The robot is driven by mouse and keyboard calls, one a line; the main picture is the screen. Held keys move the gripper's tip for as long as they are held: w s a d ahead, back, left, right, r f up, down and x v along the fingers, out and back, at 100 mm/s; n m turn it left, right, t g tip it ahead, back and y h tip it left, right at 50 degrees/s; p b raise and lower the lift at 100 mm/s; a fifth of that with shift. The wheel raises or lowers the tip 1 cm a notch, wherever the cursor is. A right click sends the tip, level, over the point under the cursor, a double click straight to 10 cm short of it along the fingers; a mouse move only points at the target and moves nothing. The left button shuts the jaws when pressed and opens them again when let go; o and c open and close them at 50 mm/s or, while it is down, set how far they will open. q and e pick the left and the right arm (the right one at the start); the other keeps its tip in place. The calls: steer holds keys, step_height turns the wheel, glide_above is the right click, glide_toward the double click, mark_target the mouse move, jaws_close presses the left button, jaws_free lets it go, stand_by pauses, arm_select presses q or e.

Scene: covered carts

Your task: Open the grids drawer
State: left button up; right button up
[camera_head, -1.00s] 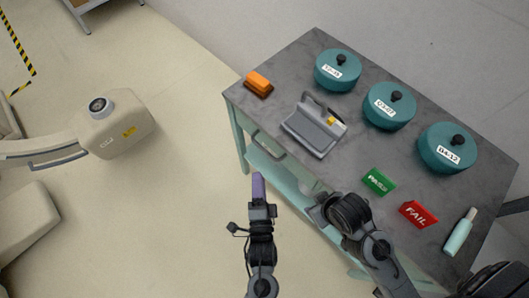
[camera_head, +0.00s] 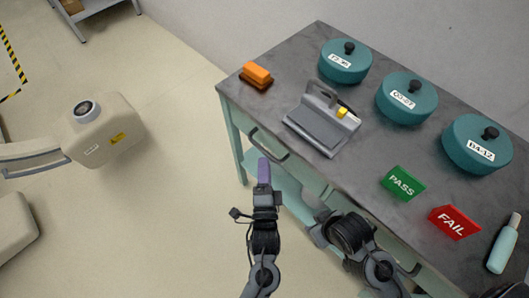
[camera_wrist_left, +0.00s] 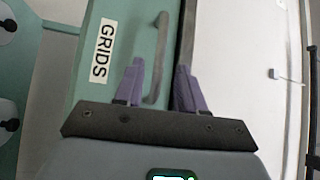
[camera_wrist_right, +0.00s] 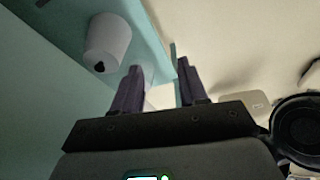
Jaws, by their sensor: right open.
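The grids drawer has a teal front with a white GRIDS label (camera_wrist_left: 104,48) in the left wrist view. It sits in the near side of the teal cart, below the grey top, and looks shut. Its grey bar handle (camera_wrist_left: 160,52) also shows in the head view (camera_head: 270,147). My left gripper (camera_wrist_left: 158,85) is open, with its purple fingers on either side of the handle's lower end in that picture; contact cannot be told. It also shows in the head view (camera_head: 264,170). My right gripper (camera_wrist_right: 156,85) is open and empty, low by the cart's side.
On the grey top (camera_head: 300,60) stand several teal lidded pots (camera_head: 345,62), an orange block (camera_head: 256,75), a grey device (camera_head: 322,122), a green PASS block (camera_head: 403,183), a red FAIL block (camera_head: 454,222) and a bottle (camera_head: 503,245). A pale cylinder (camera_wrist_right: 108,40) is near my right gripper.

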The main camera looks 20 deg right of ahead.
mark_target(264, 150)
arm_select(q)
steer(key=shift+b+x, duration=0.95)
steer(key=shift+x, duration=2)
steer(key=shift+c, duration=0.3)
jaws_close()
